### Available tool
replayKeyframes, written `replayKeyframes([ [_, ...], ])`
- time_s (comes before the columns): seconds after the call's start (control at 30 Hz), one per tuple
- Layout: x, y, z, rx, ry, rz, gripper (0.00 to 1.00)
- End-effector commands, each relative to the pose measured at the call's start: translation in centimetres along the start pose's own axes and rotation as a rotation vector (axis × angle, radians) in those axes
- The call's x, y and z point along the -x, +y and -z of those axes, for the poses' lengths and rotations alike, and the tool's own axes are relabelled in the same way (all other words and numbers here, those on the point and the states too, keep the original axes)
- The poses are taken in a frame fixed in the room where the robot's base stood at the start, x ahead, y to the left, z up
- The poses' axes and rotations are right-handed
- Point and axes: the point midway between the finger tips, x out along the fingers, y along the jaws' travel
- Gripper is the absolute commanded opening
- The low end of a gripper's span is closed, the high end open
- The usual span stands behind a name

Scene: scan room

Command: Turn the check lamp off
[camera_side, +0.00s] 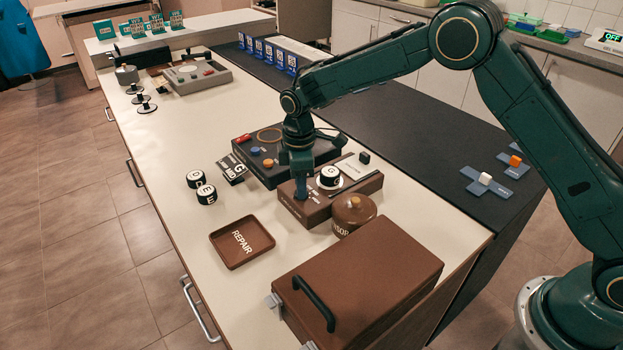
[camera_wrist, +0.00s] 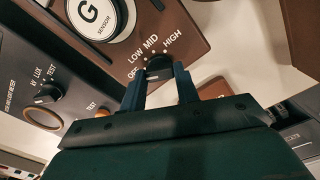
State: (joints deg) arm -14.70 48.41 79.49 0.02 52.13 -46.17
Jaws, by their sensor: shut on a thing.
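The check lamp seems to be the brown box (camera_side: 362,187), with a dial marked OFF, LOW, MID and HIGH; it also fills the top of the wrist view (camera_wrist: 166,20). My gripper (camera_side: 300,190) points down at the near left end of this box. In the wrist view my gripper (camera_wrist: 159,80) has its two fingers shut on the black dial knob (camera_wrist: 159,65), one on each side. The knob's pointer is hard to make out, so I cannot tell its setting. A round piece marked G SENSOR (camera_wrist: 97,17) sits on the box; it also shows in the side view (camera_side: 329,174).
A dark meter unit (camera_side: 262,160) with coloured buttons stands behind the box. A brown lidded pot (camera_side: 353,210) and a large brown case (camera_side: 370,275) stand close in front. A REPAIR tray (camera_side: 220,252) and black round pieces (camera_side: 206,194) lie left. The white table's left middle is clear.

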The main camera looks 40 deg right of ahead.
Motion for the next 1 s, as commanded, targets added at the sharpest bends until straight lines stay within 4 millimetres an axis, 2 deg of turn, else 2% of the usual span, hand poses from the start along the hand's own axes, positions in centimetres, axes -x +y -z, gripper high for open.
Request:
replayKeyframes([
  [0.2, 0.2, 0.0, 0.1, 0.003, 0.003, -0.002, 0.08],
  [0.23, 0.2, 0.0, 0.1, 0.003, 0.003, -0.002, 0.37],
  [0.3, 0.2, 0.0, 0.1, 0.003, 0.003, -0.002, 0.50],
  [0.33, 0.1, 0.0, 0.1, 0.002, 0.003, -0.002, 0.53],
  [0.73, 0.3, 0.0, 0.0, 0.001, 0.001, -0.001, 0.53],
  [1.0, 2.6, 0.0, 0.0, 0.000, 0.002, -0.002, 0.53],
])
